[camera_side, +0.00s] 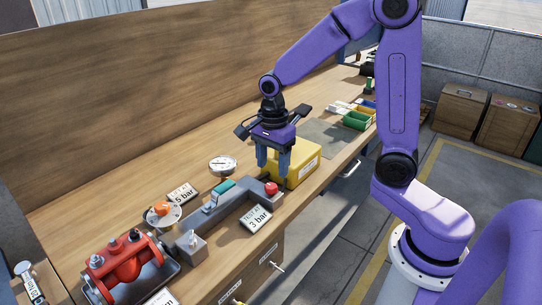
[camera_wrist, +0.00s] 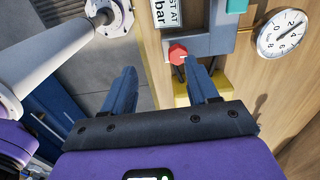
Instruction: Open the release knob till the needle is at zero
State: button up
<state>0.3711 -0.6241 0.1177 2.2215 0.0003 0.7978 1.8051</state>
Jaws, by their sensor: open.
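The red release knob (camera_side: 271,188) sits at the right end of the grey manifold block (camera_side: 262,200). In the wrist view the red knob (camera_wrist: 178,53) shows near the right fingertip, with a light mark on its face. My gripper (camera_side: 273,170) is open and empty, fingers pointing down, above and close to the knob; contact cannot be told. In the wrist view my gripper (camera_wrist: 162,70) has its two fingers well apart. The round white gauge (camera_side: 222,165) stands behind the block; in the wrist view the gauge (camera_wrist: 283,33) has a dark needle slanting to the upper right. Its exact reading is unclear.
A yellow box (camera_side: 293,160) stands close behind my gripper. A teal part (camera_side: 222,189) sits on the block. A "3 bar" sign (camera_side: 256,218), a "5 bar" sign (camera_side: 182,194), an orange knob (camera_side: 161,208) and a red casting (camera_side: 125,259) lie around. A wooden wall (camera_side: 140,90) backs the bench.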

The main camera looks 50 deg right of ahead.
aim_at(271, 186)
jog(key=w+d+m, duration=0.1)
jog(key=m, duration=0.1)
jog(key=w+d+f+m, duration=0.1)
jog(key=m, duration=0.1)
jog(key=w+d+m, duration=0.1)
jog(key=shift+f+m, duration=0.15)
jog(key=shift+m, duration=0.25)
jog(key=shift+f, duration=3.9)
jog(key=c, duration=0.8)
jog(key=shift+o, duration=0.2)
